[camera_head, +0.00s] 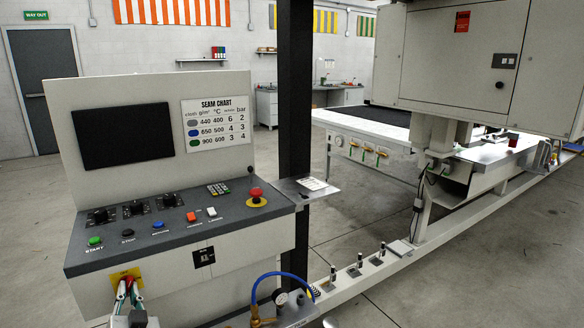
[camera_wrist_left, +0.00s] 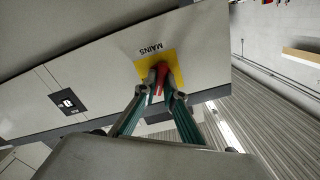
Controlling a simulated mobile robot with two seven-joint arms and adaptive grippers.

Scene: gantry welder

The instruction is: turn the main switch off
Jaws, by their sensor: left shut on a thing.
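The main switch is a red handle (camera_wrist_left: 160,72) on a yellow plate (camera_wrist_left: 178,56) marked MAINS in the left wrist view. In the head view the yellow plate (camera_head: 117,275) is on the front face of the control console, at its lower left. My left gripper (camera_head: 128,291) is at the plate, and its green-sided fingers are shut on the red handle. In the wrist view the gripper (camera_wrist_left: 162,84) has one fingertip on each side of the handle. The fingertips hide part of the handle, so its exact turn is hard to tell. My right gripper is not in view.
The console top carries a green start button (camera_head: 95,241), black knobs and a red emergency stop (camera_head: 256,194). A black socket plate (camera_head: 203,258) is right of the switch. A dark post (camera_head: 294,110) and a blue hose (camera_head: 262,282) stand to the right.

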